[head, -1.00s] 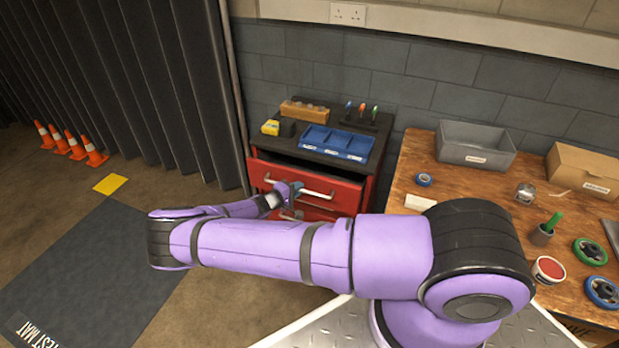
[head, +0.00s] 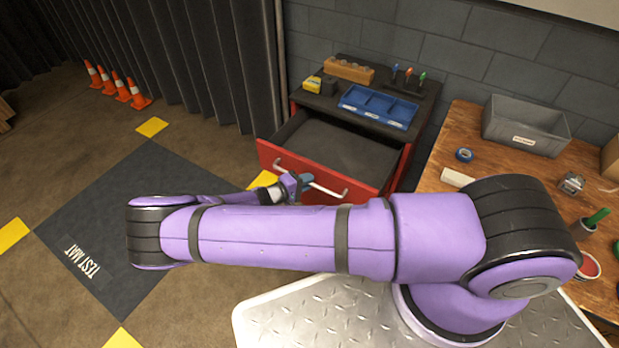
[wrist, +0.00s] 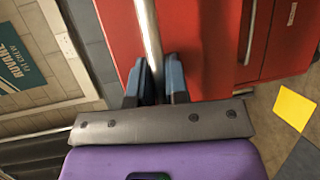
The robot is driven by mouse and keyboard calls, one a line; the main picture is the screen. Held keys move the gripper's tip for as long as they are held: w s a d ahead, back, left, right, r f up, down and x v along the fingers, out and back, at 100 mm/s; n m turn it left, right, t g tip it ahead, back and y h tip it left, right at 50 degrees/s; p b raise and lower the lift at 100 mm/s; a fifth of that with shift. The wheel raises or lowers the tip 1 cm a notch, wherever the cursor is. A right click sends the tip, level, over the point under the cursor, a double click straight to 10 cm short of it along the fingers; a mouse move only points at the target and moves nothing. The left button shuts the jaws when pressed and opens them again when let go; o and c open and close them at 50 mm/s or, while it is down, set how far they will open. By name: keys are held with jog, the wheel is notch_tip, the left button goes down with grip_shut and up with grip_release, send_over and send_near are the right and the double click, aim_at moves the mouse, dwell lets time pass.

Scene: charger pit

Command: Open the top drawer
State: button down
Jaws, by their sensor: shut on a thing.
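The top drawer (head: 330,155) of the red tool cabinet stands well out in the head view, and its dark, bare inside shows. Its silver bar handle (head: 328,187) runs across the red front. My gripper (head: 296,184) is at the left part of this handle. In the wrist view the handle bar (wrist: 148,35) passes between the two blue-grey fingers of my gripper (wrist: 160,78), which are shut on it. My arm hides the lower part of the cabinet in the head view.
On the cabinet top are a blue divided tray (head: 378,106), a wooden block (head: 349,70) and a yellow item (head: 313,83). A wooden workbench (head: 465,125) with a grey bin (head: 526,125) stands right. Orange cones (head: 122,90) stand left; the test mat (head: 130,215) is clear.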

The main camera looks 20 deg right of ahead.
jog(key=c, duration=1.4)
grip_release()
jog(key=shift+a, duration=0.1)
jog(key=v, duration=1)
jog(key=shift+a, duration=0.35)
jog(key=shift+r, duration=0.1)
jog(key=s+d+r+m+g+y, duration=0.1)
jog(key=d+r+g+y, duration=0.2)
jog(key=r, duration=1)
jog(key=s+d+r+m+g+y, duration=0.1)
jog(key=d+r+m+y, duration=0.3)
jog(key=r, duration=0.9)
jog(key=s+d+r+n+g+y, duration=0.15)
jog(key=r+y, duration=0.35)
jog(key=r, duration=0.8)
jog(key=s+d+r+t+y, duration=0.3)
jog(key=s+d+r, duration=0.3)
jog(key=s+r, duration=0.5)
jog(key=s+d+r+t, duration=0.3)
jog(key=s+r, duration=0.3)
jog(key=s, duration=0.5)
jog(key=shift+s+r, duration=0.2)
jog(key=shift+s, duration=0.2)
